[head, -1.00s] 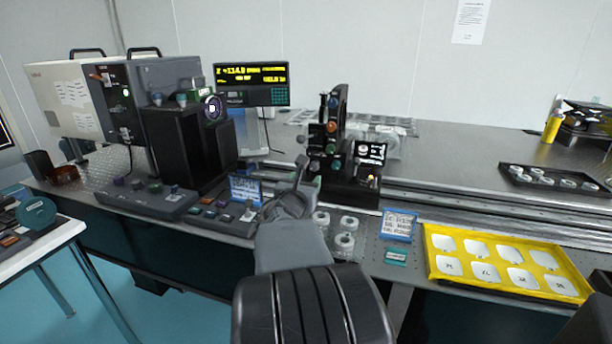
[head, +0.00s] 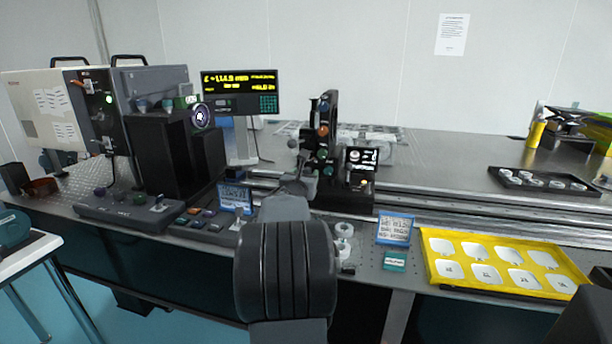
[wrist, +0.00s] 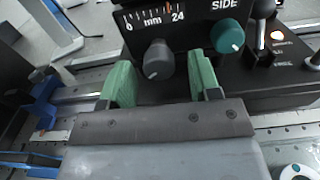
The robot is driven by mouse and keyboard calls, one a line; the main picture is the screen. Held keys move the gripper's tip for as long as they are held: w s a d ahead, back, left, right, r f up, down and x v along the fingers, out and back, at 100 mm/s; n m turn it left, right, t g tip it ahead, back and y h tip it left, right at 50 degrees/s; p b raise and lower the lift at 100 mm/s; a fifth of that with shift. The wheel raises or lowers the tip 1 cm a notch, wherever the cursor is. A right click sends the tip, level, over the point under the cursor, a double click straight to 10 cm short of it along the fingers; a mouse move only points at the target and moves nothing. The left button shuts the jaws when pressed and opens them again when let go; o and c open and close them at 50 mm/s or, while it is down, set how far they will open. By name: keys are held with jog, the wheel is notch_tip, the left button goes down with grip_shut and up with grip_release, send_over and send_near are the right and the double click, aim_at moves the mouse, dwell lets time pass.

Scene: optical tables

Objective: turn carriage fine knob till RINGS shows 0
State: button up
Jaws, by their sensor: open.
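In the wrist view my gripper (wrist: 160,72) is open, with one green finger on each side of a grey knob (wrist: 157,60). Whether either finger touches it I cannot tell. A teal knob (wrist: 228,36) sits to the right, outside the right finger, under the label "SIDE". A mm scale (wrist: 152,18) with an orange pointer is above the grey knob. In the head view the black carriage (head: 328,130) stands on the rail behind my arm. A yellow-lettered readout (head: 240,92) stands behind it; its RINGS figure is too small to read surely.
A small black-and-white screen (head: 362,157) is on the carriage's right. A blue-framed card (head: 395,229) and a yellow tray (head: 430,262) lie to the right. A black lamp housing (head: 168,155) and a control box (head: 125,214) stand to the left. The rail right of the carriage looks clear.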

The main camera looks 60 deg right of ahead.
jog(key=shift+x, duration=0.95)
jog(key=c, duration=0.9)
